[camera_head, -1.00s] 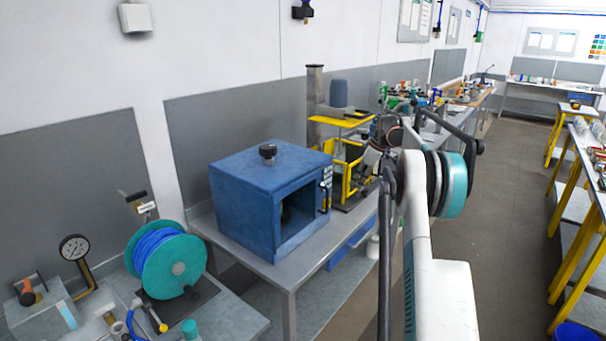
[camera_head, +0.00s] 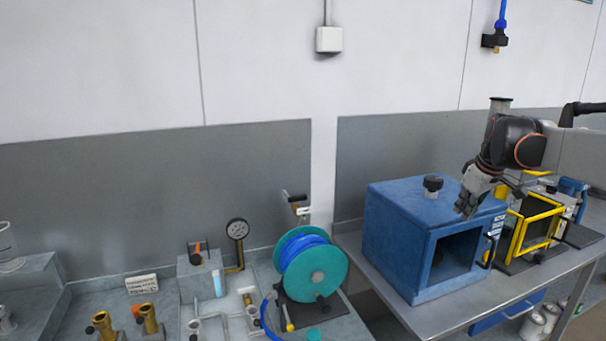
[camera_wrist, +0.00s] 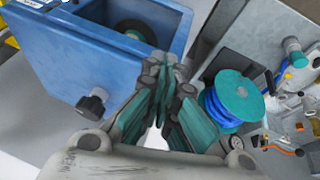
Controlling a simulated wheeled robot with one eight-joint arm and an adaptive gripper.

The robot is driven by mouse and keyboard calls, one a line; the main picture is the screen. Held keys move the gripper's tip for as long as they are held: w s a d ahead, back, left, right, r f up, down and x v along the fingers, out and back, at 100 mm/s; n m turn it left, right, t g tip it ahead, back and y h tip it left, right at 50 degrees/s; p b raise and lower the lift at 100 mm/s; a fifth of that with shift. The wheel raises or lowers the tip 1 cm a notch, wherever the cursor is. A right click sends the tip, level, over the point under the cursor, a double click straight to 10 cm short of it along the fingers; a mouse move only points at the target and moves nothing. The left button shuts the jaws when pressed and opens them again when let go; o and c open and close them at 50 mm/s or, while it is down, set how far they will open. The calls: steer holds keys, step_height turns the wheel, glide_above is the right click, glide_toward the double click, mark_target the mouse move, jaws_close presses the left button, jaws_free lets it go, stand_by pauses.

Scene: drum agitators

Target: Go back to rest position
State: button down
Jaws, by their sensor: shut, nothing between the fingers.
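My gripper (camera_head: 468,205) hangs in front of the right part of the blue box (camera_head: 400,237) in the head view, with its fingers pointing down. In the wrist view my gripper (camera_wrist: 170,78) has its teal-padded fingers together at the tips, with nothing between them. The blue box (camera_wrist: 90,60) shows at the upper left there, with its black knob (camera_wrist: 95,103) left of the fingers. The box has an open front and a black knob (camera_head: 433,184) on top. Whether the gripper touches the box cannot be told.
A teal reel with blue hose (camera_head: 318,270) stands left of the box, beside a pressure gauge (camera_head: 237,229) and brass fittings (camera_head: 148,318). A yellow-framed unit (camera_head: 537,228) stands right of the box on the grey table (camera_head: 440,325). The wall is behind.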

steer(key=s+a+t+b, duration=0.2)
steer(key=s+a, duration=1)
steer(key=a, duration=0.4)
steer(key=s+a+f+m+b, duration=0.2)
steer(key=s+a+f+b, duration=0.1)
steer(key=s+f, duration=0.6)
steer(key=s+a+f+m+b, duration=0.3)
steer(key=s+f, duration=0.6)
steer(key=s, duration=0.6)
steer(key=shift+a+f+b, duration=0.15)
steer(key=shift+a+b, duration=0.2)
steer(key=shift+a, duration=0.4)
